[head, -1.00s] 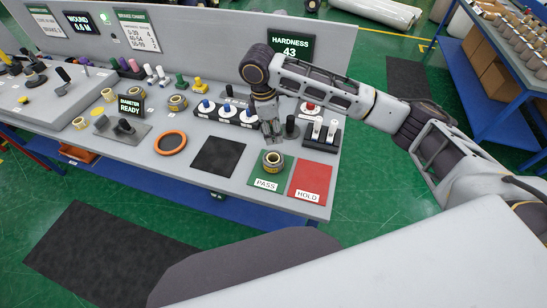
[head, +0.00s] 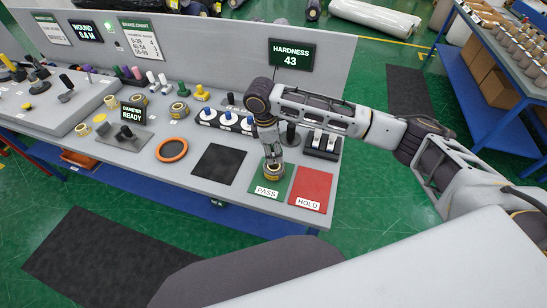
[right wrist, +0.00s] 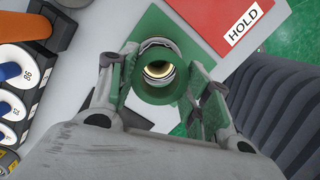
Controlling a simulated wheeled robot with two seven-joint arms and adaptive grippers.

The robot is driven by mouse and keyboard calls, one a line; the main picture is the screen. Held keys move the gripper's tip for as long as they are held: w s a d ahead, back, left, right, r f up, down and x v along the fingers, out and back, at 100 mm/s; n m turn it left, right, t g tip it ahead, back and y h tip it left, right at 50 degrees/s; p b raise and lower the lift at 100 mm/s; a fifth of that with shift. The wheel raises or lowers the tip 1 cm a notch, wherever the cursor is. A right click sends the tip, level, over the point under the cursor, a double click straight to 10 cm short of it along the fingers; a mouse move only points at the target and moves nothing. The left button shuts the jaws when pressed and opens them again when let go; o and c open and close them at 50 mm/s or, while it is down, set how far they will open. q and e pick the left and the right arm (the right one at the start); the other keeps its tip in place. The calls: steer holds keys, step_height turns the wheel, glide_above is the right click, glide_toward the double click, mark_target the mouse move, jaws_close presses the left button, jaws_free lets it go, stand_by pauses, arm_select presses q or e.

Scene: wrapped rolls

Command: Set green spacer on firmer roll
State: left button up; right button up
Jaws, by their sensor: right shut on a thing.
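My right gripper (head: 269,153) is low over the green PASS mat (head: 254,187), pointing down at a wrapped roll (head: 273,173) that stands upright there. In the right wrist view, its fingers (right wrist: 163,82) are on either side of a green ring, the green spacer (right wrist: 160,97), and are shut on it. The roll (right wrist: 157,44) shows through and beyond the ring, with a yellowish core. The spacer appears lined up over the roll; I cannot tell whether they touch. In the head view the fingers hide the spacer. My left gripper is out of view.
A red HOLD mat (head: 311,186) lies right of the PASS mat; a black mat (head: 218,163) and an orange ring (head: 172,150) lie left. Blue-topped pieces (head: 227,119) and a switch block (head: 323,145) stand behind. The hardness display (head: 291,54) reads 43.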

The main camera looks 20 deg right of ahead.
steer(key=shift+f, duration=0.25)
steer(key=shift+f, duration=1.8)
steer(key=shift+f+p, duration=0.4)
steer(key=o, duration=0.8)
steer(key=shift+r+b, duration=0.35)
steer(key=shift+r, duration=0.1)
steer(key=r, duration=0.4)
steer(key=a+r, duration=0.1)
steer(key=r, duration=0.7)
steer(key=shift+w+a+b, duration=0.2)
steer(key=shift+a+b, duration=0.2)
steer(key=shift+f, duration=0.1)
